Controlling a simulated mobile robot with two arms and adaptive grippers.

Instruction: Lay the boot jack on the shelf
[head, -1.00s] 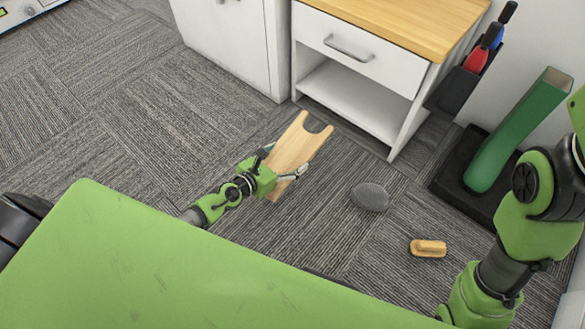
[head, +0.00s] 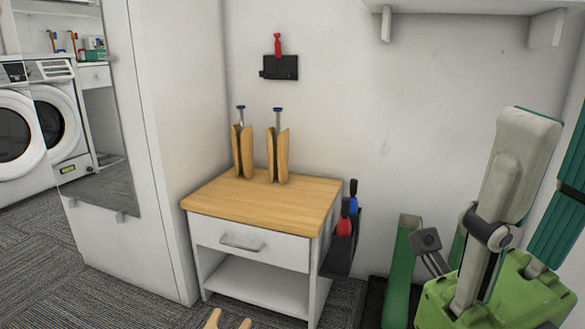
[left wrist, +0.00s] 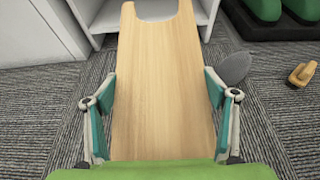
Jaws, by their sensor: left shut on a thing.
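The boot jack (left wrist: 160,85) is a flat pale wooden board with a U-shaped notch at its far end. It fills the middle of the left wrist view; in the head view only its two prong tips (head: 228,320) show at the bottom edge. My left gripper (left wrist: 163,100) is shut on its side edges, above the carpet. A white shelf (head: 470,5) on brackets is on the wall at top right; its top is hidden. The cabinet also has an open lower shelf (head: 262,287), empty where seen. My right gripper (head: 556,135) is raised close at right, fingers apart and empty.
The white cabinet's wooden top (head: 225,190) holds two wooden shoe trees (head: 278,155). A dark holder (head: 340,257) hangs on its right side, near green boots (head: 402,265). A tall mirrored cabinet (head: 165,150) stands left. A grey oval (left wrist: 235,67) and brush (left wrist: 301,74) lie on the carpet.

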